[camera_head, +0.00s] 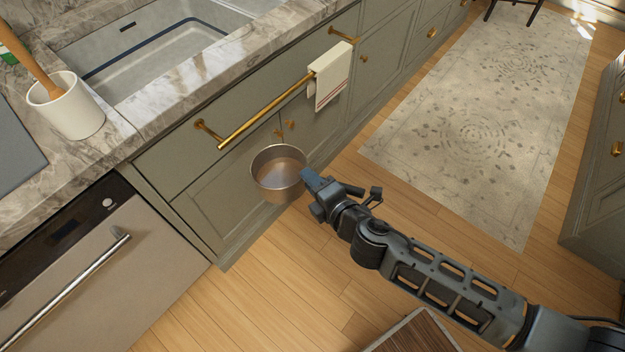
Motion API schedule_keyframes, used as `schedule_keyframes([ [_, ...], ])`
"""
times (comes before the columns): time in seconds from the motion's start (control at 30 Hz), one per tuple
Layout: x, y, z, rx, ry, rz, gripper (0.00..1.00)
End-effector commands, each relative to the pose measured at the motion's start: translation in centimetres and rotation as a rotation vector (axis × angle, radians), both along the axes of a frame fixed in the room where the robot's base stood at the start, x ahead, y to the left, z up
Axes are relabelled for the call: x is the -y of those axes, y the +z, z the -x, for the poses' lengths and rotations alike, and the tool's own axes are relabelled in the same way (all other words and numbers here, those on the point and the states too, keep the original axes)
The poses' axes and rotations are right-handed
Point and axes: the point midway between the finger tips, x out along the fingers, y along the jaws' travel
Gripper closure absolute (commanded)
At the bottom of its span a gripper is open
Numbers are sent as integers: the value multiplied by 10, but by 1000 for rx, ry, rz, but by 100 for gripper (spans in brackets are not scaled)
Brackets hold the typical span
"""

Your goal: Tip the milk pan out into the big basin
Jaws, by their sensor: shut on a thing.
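The milk pan (279,181) is a small round metal pan in the middle of the head view. It hangs in the air in front of the cabinet, upright or nearly so, with its mouth facing up. The inside looks brownish; I cannot tell what it holds. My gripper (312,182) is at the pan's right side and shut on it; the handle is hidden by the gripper. The big basin (150,60) is the light sink set in the marble counter at the upper left. The pan is below and to the right of it, apart from it.
The marble counter edge (190,105) and a brass towel rail (262,112) with a white towel (331,76) lie between pan and sink. A white crock (66,108) with a wooden utensil stands left on the counter. Floor with a rug (470,130) is open at right.

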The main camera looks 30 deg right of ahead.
Motion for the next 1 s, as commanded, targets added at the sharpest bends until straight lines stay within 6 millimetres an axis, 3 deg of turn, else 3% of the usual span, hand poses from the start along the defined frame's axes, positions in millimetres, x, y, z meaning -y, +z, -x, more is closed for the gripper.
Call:
schedule_keyframes([
  [0.57,-1,-52,-1,3,1,-1,100],
  [1.0,0,-57,9,3,-2,-5,100],
])
